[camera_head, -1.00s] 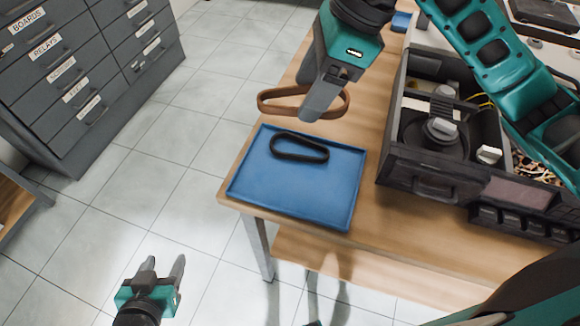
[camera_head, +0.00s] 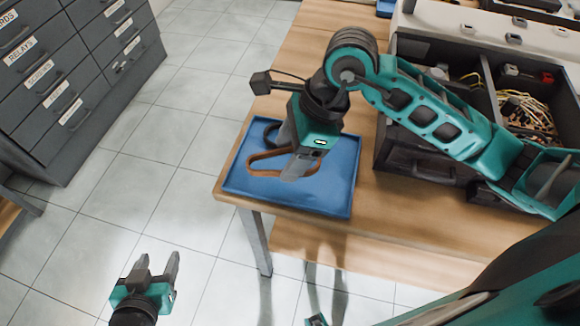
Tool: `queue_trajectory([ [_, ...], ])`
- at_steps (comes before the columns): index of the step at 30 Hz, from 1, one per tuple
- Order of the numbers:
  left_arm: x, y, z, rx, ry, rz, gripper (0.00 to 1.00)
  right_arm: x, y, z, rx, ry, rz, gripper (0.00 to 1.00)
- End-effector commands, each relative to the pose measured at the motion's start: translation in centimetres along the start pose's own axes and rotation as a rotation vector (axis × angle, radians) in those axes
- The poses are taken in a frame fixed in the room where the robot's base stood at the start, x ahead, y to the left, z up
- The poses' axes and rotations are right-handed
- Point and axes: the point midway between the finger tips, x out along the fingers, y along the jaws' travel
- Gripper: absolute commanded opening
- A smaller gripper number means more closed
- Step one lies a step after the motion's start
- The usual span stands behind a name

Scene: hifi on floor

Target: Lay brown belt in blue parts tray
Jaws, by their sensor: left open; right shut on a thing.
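The blue parts tray (camera_head: 330,199) lies on the near left corner of the wooden table. My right gripper (camera_head: 293,176) is over the tray and shut on the brown belt (camera_head: 266,171), a flat loop that sticks out to the left of the fingers. The belt is low over the tray; I cannot tell whether it touches the tray floor. A black belt (camera_head: 269,133) lies in the tray, mostly hidden behind my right gripper. My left gripper (camera_head: 158,266) is open and empty, low over the floor at the bottom left.
An open dark hi-fi unit (camera_head: 432,170) stands right of the tray, partly covered by my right arm. The wooden table (camera_head: 405,236) is bare in front of it. Grey labelled drawer cabinets (camera_head: 75,80) stand at the far left, with clear tiled floor between.

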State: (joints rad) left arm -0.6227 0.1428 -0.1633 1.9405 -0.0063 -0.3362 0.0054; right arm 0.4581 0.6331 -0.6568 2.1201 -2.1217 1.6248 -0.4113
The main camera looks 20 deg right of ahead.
Motion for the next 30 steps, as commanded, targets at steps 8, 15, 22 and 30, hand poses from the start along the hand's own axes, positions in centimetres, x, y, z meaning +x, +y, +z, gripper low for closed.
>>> queue_trajectory([
  [8,0.1,0.0,0.1,0.000,0.000,0.000,0.55,2.1,0.0,-0.9,0.001,0.000,0.002,0.35],
  [15,0.2,0.0,0.3,0.000,0.000,0.000,0.55,5.0,0.0,-2.0,0.000,-0.001,0.001,0.35],
  [22,0.2,0.0,0.4,0.000,0.000,0.000,0.55,5.0,0.0,-2.0,-0.001,-0.001,-0.001,0.35],
  [30,0.4,0.0,0.7,0.000,-0.002,0.000,0.55,5.2,0.0,-2.1,0.000,0.000,0.000,0.75],
])
